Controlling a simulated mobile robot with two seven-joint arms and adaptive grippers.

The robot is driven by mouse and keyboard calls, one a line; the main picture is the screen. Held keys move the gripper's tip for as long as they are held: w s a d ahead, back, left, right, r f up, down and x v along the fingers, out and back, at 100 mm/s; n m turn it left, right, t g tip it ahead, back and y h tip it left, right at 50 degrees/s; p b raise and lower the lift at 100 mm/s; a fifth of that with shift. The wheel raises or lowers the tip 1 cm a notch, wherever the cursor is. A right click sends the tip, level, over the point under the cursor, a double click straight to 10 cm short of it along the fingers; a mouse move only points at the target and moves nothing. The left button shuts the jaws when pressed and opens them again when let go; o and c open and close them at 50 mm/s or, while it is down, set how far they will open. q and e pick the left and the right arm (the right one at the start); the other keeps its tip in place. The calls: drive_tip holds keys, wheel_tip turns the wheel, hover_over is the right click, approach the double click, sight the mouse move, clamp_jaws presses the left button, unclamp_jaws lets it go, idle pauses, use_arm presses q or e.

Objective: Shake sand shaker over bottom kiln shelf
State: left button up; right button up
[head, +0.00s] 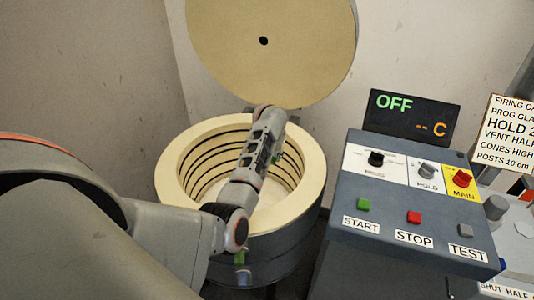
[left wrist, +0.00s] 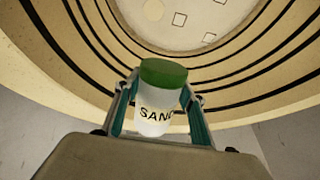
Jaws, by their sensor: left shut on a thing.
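My left gripper (left wrist: 160,98) is shut around a sand shaker (left wrist: 154,122), a white cylinder lettered "SAND" with a green lid. In the left wrist view the lid points toward the kiln's inside. In the head view my left arm reaches over the open kiln (head: 172,178) and hides most of the gripper and shaker. The bottom kiln shelf (left wrist: 180,30) is a pale disc deep inside, with a circle and several small squares marked on it. The shaker is apart from the shelf. I cannot tell whether sand is falling. My right gripper is not in view.
The round kiln lid (head: 300,55) stands raised behind the kiln. A control box (head: 400,190) with buttons and knobs stands close on the right, under a display (head: 412,117) reading "OFF". A firing card (head: 508,135) is at the far right. The kiln's ringed wall surrounds the shelf.

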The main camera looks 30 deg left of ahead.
use_arm(q)
drive_tip(key=shift+d, duration=0.4)
drive_tip(key=shift+a, duration=0.3)
drive_tip(key=shift+r, duration=0.15)
